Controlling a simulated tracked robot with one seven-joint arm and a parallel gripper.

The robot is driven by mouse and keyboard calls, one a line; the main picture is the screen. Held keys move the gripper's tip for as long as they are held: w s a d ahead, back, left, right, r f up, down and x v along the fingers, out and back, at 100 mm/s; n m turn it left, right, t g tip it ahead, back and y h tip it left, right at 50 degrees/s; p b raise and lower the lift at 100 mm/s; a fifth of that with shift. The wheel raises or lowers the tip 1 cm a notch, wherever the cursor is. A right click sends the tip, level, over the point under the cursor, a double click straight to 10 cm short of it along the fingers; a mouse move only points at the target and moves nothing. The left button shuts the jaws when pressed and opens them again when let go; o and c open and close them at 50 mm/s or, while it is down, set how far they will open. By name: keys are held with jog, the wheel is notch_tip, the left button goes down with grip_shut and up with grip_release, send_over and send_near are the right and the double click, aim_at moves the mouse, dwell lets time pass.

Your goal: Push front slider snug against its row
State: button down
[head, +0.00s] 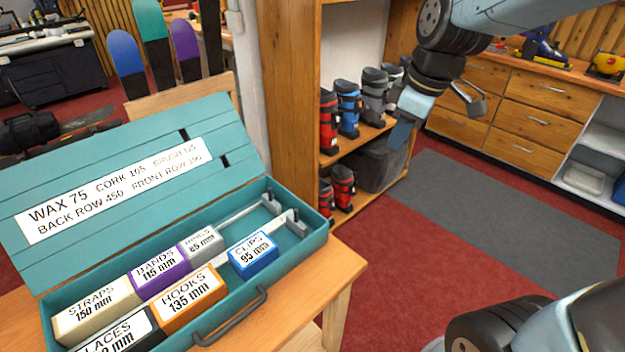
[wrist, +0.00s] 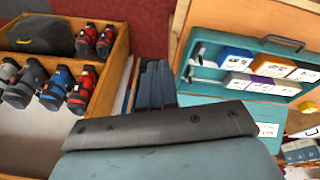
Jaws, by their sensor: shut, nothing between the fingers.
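The front slider (head: 295,218) is a pale grey piece on a rail near the right end of the open teal box (head: 318,243). It stands apart from the blue CLIPS block (head: 254,254), with bare rail between them. A gap also shows between CLIPS and the orange HOOKS block (head: 190,297). The LACES block (head: 115,335) is left of HOOKS, partly cut off by the frame. My gripper (head: 402,134) is shut and empty, up and right of the box, well clear of it. In the wrist view the CLIPS block (wrist: 235,57) shows beyond my gripper.
The back row holds STRAPS (head: 95,308), BANDS (head: 160,270) and a small grey block (head: 203,243), with a back slider (head: 270,202) at the right. The raised lid (head: 120,150) bears a printed label. A boot shelf (head: 355,145) stands behind. Open floor lies right.

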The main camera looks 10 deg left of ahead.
aim_at(266, 240)
jog(key=a+f+n+g, duration=0.1)
jog(key=a+f+n, duration=0.3)
jog(key=a, duration=0.1)
jog(key=w+a+f+n+g, duration=0.1)
jog(key=a+f+n, duration=0.4)
jog(key=a, duration=0.1)
jog(key=w+a+f+n+g, duration=0.1)
jog(key=a+f+n, duration=0.4)
jog(key=a, duration=0.1)
jog(key=shift+w+g, duration=0.1)
jog(key=shift+g, duration=0.3)
jog(key=shift+a+f, duration=0.25)
jog(key=shift+f, duration=0.3)
jog(key=x, duration=0.6)
jog(key=shift+s+a+f, duration=0.15)
jog(key=shift+s, duration=0.25)
jog(key=shift+s+a, duration=1.6)
jog(key=shift+s, duration=0.3)
jog(key=shift+s+a, duration=1.6)
jog(key=shift+s, duration=0.3)
jog(key=shift+w+d, duration=0.55)
jog(key=shift+w, duration=0.1)
